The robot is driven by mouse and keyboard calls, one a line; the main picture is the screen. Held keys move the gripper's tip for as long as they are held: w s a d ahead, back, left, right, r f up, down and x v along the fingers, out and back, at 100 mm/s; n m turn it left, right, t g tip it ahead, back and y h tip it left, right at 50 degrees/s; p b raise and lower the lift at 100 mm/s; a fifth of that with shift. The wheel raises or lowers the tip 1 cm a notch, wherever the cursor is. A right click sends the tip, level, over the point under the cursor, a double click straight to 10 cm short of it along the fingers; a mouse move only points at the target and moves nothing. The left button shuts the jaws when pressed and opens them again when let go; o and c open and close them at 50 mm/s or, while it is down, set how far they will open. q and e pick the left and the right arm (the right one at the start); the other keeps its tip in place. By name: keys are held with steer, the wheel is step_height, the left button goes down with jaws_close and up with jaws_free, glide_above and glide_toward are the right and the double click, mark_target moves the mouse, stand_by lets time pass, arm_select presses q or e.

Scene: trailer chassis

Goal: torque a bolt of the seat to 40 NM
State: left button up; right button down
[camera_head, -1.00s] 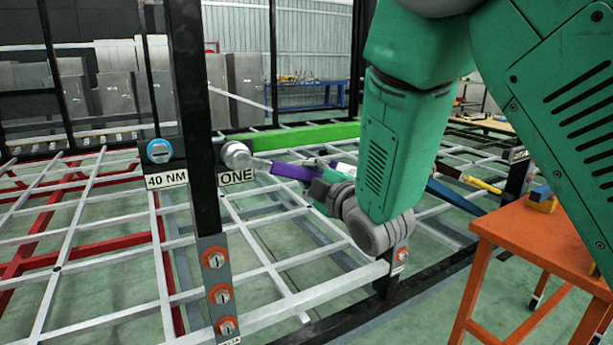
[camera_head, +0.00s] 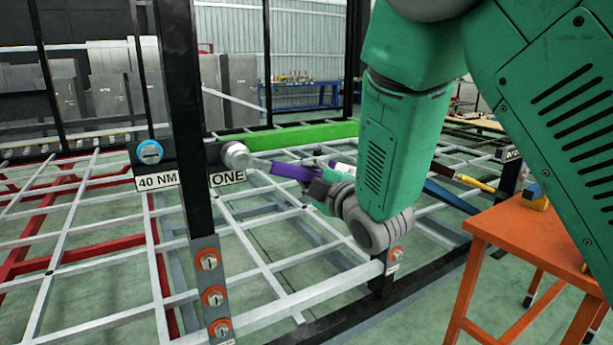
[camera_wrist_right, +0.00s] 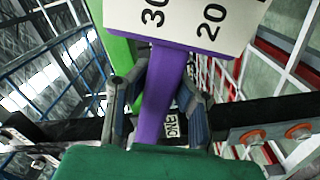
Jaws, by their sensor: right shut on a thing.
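A blue-ringed bolt (camera_head: 150,152) sits on a black crossbar left of the post, above a sign (camera_head: 160,182) reading 40 NM. The tool's head appears right of the post, apart from this bolt. The seat cannot be made out. My left gripper is not in view.
The black post (camera_head: 182,110) stands between the blue-ringed bolt and the tool. Several orange-ringed bolts (camera_head: 213,296) line its lower plate. An orange table (camera_head: 525,235) stands at the right. White frame bars (camera_head: 90,230) lie around, with green floor below.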

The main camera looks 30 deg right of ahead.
steer(key=shift+w+a+r, duration=0.1)
steer(key=shift+w+a, duration=0.05)
steer(key=shift+w, duration=0.6)
stand_by(0.9)
steer(key=shift+f, duration=0.2)
stand_by(0.6)
steer(key=shift+a+f+m+b, duration=0.55)
steer(key=shift+f+m, duration=0.35)
steer(key=shift+f, duration=0.15)
steer(key=shift+a+f+m+b, duration=0.55)
steer(key=shift+a+f+m, duration=0.15)
steer(key=shift+f+m, duration=0.15)
steer(key=shift+a+f+m+b, duration=0.45)
steer(key=shift+a+f+m, duration=0.4)
steer(key=shift+m, duration=0.2)
